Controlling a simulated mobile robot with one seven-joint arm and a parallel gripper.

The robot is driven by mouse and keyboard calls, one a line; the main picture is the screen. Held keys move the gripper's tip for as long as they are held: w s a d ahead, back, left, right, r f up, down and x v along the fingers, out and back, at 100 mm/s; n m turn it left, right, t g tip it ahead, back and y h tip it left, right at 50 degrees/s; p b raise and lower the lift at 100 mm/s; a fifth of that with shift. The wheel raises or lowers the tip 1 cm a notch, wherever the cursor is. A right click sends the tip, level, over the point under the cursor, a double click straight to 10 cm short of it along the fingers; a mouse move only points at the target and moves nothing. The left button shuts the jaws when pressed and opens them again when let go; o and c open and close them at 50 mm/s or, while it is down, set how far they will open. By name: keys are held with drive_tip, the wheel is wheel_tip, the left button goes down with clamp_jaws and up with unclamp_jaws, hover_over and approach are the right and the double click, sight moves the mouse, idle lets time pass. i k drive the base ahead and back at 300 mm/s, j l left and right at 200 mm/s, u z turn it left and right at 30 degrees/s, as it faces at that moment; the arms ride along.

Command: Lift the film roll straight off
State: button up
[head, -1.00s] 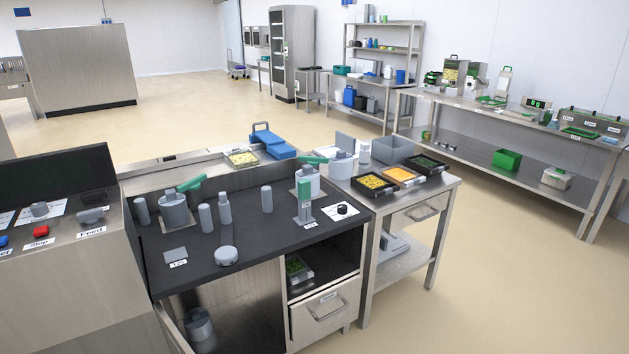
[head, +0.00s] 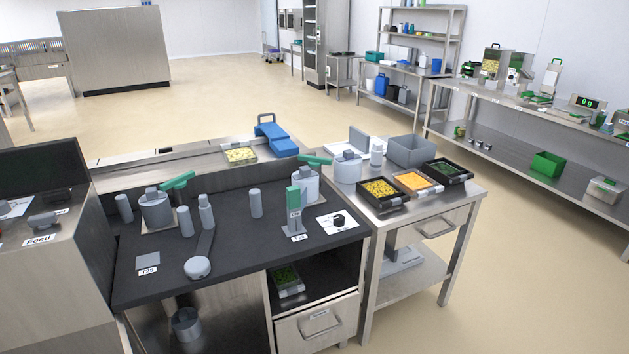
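No thing is plainly marked as the film roll. Three wide grey roll-like cylinders show in the head view. One cylinder (head: 156,212) stands at the left of the dark deck (head: 240,240), with a green lever (head: 178,180) at its top. A second cylinder (head: 305,187) stands at the deck's right end, partly hidden by a green-topped upright (head: 293,203); another green lever (head: 314,160) shows above it. A third cylinder (head: 347,170) stands on the side table, beyond the food trays. All look upright. My gripper is not in view.
Food trays (head: 369,202) and a grey bin (head: 410,150) crowd the side table (head: 464,187). A control panel (head: 40,237) is at left.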

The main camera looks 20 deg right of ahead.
sight(304, 178)
drive_tip(key=i+l, duration=0.4)
drive_tip(key=l, duration=0.2)
drive_tip(key=i+l, duration=0.15)
drive_tip(key=l, duration=0.2)
drive_tip(key=i+l, duration=0.15)
drive_tip(key=i, duration=0.25)
drive_tip(key=i+l, duration=0.15)
drive_tip(key=i, duration=0.25)
drive_tip(key=i+l+u, duration=0.1)
drive_tip(key=i, duration=0.3)
